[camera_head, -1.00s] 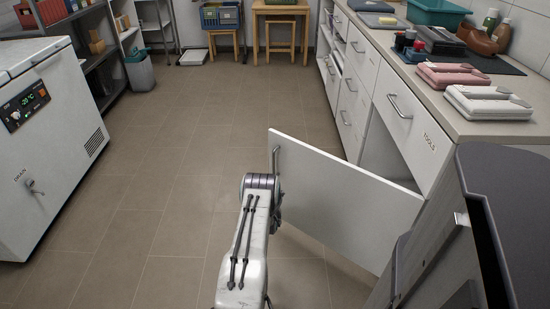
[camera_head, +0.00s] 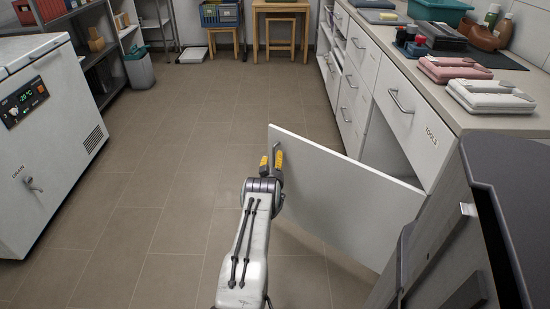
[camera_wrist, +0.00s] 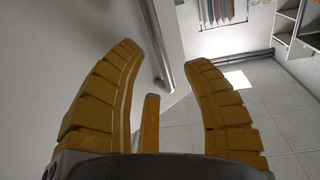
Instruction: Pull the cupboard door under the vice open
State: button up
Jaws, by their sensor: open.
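The white cupboard door (camera_head: 345,195) stands swung well out from the counter, below the drawer marked TOOLS (camera_head: 408,110). Its bar handle is near the free edge, partly hidden by my fingers in the head view. My gripper (camera_head: 271,162) is at that edge with its yellow fingers spread. In the wrist view the handle (camera_wrist: 158,50) shows between and beyond the open fingertips (camera_wrist: 165,57), beside the door face (camera_wrist: 50,45). It is not gripped; I cannot tell whether a finger touches it. I cannot make out a vice.
The cupboard opening (camera_head: 390,150) shows behind the door. The counter (camera_head: 440,100) holds a pink case (camera_head: 455,68), a white case (camera_head: 490,95) and a teal tub (camera_head: 437,10). A white chest unit (camera_head: 45,140) stands at left. The tiled floor (camera_head: 170,150) between is clear.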

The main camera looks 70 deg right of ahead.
jog(key=shift+b+x, duration=0.85)
jog(key=shift+x, duration=0.9)
jog(key=shift+c, duration=0.3)
grip_shut()
